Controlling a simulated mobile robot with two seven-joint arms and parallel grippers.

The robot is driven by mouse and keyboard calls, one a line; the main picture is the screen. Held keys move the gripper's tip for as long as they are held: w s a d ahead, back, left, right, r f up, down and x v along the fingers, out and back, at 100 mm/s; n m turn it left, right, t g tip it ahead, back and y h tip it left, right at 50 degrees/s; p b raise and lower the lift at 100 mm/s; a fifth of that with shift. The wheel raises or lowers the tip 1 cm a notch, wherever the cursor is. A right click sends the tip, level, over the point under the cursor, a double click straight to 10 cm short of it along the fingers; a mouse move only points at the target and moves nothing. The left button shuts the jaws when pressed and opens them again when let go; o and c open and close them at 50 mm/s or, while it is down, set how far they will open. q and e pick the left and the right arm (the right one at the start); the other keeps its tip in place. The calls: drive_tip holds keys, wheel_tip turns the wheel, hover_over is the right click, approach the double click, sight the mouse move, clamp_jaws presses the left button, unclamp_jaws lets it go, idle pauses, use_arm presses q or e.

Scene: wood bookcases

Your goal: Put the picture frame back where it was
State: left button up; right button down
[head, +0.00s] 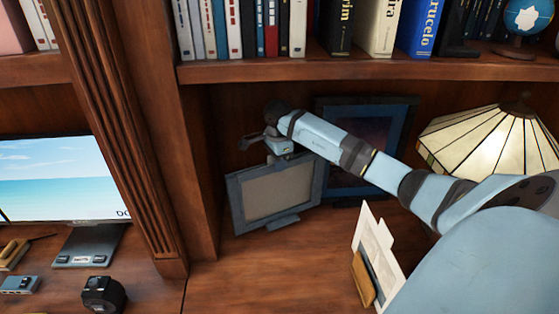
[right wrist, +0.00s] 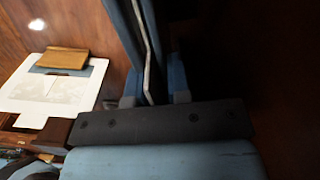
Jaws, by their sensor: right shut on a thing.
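The picture frame (head: 278,192) has a dark blue-grey border and a plain beige panel. It is in the left part of the bookcase compartment, slightly tilted in the head view, with its foot at or just above the shelf board; I cannot tell if it touches. My right gripper (head: 279,158) is shut on its top edge from above. In the right wrist view the picture frame (right wrist: 138,40) runs edge-on between the two fingers (right wrist: 154,98). My left gripper is in neither view.
A larger dark blue frame (head: 400,122) stands behind my right arm. A white-bordered frame with a wooden stand (head: 386,245) is at front right, near a stained-glass lamp (head: 490,140). A wooden upright (head: 195,170) bounds the left. Bare board lies in front.

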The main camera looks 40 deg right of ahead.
sight(276, 189)
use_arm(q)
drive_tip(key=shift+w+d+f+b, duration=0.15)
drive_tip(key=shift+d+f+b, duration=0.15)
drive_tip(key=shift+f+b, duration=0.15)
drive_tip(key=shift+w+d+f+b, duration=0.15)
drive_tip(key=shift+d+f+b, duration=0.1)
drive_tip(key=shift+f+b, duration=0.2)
use_arm(e)
drive_tip(key=f, duration=0.3)
drive_tip(key=shift+w+d+f, duration=0.25)
drive_tip(key=shift+f, duration=0.05)
drive_tip(key=c, duration=1.1)
unclamp_jaws()
drive_tip(key=shift+s+a+f, duration=0.1)
drive_tip(key=shift+f, duration=0.1)
